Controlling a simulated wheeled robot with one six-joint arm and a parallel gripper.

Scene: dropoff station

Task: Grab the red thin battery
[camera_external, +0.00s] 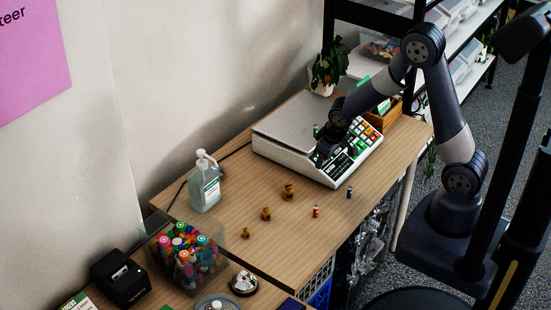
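A small, thin, red upright object, which looks like the red battery (315,211), stands on the wooden table near its front edge. My gripper (322,158) is over the front of the white scale, above and behind the red battery and clear of it. The fingers are dark and small in this view, so I cannot tell how far apart they are. I see nothing clearly held in them.
Brown-yellow figures (266,213) stand to the left. The white scale (275,143), a sanitizer bottle (205,187) and a clear bin of markers (187,257) are around. Bare table lies between.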

